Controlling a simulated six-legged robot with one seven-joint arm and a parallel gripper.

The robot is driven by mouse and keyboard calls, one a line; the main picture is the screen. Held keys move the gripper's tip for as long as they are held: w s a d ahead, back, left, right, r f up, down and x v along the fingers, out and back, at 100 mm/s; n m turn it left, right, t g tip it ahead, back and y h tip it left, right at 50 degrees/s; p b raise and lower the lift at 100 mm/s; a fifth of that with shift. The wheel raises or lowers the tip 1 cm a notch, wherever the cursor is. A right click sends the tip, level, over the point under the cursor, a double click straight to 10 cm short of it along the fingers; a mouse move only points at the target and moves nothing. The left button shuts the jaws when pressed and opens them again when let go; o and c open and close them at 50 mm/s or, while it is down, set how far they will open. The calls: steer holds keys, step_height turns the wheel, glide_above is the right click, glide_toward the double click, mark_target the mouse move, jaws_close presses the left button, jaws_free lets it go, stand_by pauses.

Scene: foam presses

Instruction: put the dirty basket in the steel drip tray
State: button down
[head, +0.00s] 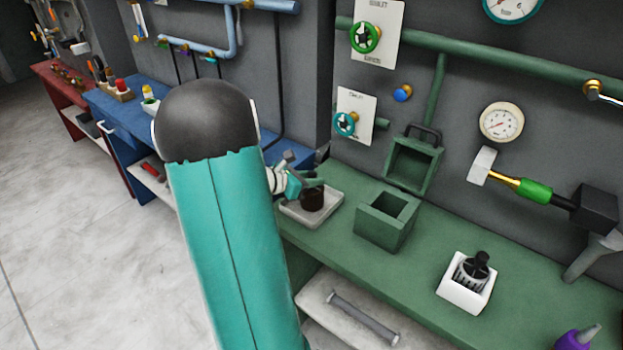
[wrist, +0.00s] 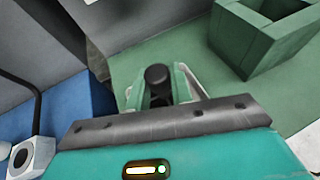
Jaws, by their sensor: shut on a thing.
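The dark brown basket (head: 313,199) is at the steel drip tray (head: 292,212), inside its outline, and looks upright. I cannot tell whether its bottom touches the tray floor. My gripper (head: 308,184) is shut on the basket's top. In the wrist view a black round knob (wrist: 157,74) sits between the fingers of my gripper (wrist: 160,90). The basket's body is hidden there, and only a pale strip of the tray (wrist: 197,86) shows beside the fingers.
A green open box (head: 382,235) stands on the green bench right of the tray. Farther right, a white holder (head: 458,292) contains a grey basket with a black knob (head: 477,268).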

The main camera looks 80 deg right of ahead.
steer(key=shift+f, duration=0.1)
steer(key=c, duration=1.2)
jaws_free()
steer(key=shift+c, duration=0.2)
steer(key=shift+w+a+r, duration=0.15)
steer(key=shift+w+r, duration=0.05)
steer(key=v, duration=1.1)
steer(key=shift+w+a, duration=0.15)
steer(key=shift+w, duration=0.05)
steer(key=shift+r, duration=0.1)
